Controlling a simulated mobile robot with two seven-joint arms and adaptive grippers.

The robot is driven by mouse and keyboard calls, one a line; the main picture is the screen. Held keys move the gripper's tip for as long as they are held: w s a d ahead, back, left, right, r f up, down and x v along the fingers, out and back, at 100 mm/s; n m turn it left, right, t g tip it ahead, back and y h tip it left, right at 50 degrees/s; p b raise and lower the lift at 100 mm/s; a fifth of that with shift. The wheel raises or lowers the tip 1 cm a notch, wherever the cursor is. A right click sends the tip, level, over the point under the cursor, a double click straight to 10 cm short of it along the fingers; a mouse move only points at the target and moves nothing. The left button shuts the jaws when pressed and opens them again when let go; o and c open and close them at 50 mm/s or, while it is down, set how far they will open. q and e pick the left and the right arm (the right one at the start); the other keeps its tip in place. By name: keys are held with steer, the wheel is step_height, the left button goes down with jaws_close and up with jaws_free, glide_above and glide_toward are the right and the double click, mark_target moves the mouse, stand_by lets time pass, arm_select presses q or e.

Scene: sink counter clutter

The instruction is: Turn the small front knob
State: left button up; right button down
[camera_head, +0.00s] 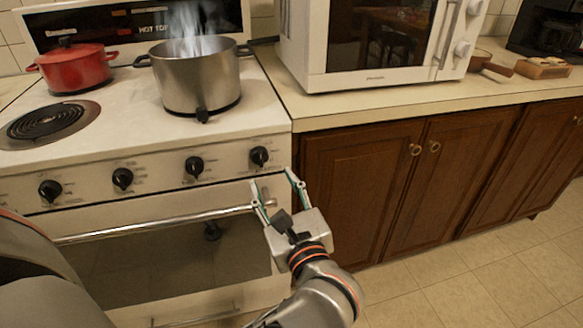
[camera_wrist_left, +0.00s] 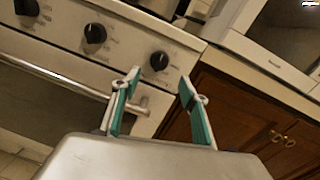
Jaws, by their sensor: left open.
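The stove's front panel (camera_head: 225,165) carries a row of several black knobs. They look alike in size, so I cannot tell which one the task means. The rightmost knob (camera_head: 259,156) is nearest to my left gripper (camera_head: 272,178). In the left wrist view this knob (camera_wrist_left: 159,61) shows just beyond the gap between the fingertips (camera_wrist_left: 159,77). Another knob (camera_head: 194,166) sits to its left. The left gripper is open and empty, its two green-padded fingers apart, in front of the panel and slightly below the rightmost knob. My right gripper is not in view.
The oven handle bar (camera_head: 150,226) runs below the knobs, its right end close to the left gripper. A steaming steel pot (camera_head: 195,82) and a red pot (camera_head: 72,68) stand on the stove. A white microwave (camera_head: 312,45) and wooden cabinets (camera_head: 360,185) lie to the right.

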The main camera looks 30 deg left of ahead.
mark_target(262, 162)
arm_select(q)
steer(key=x, duration=0.7)
steer(key=shift+w+a+r+b, duration=0.1)
steer(key=shift+a+b, duration=0.2)
steer(key=shift+a, duration=0.05)
steer(key=c, duration=1.1)
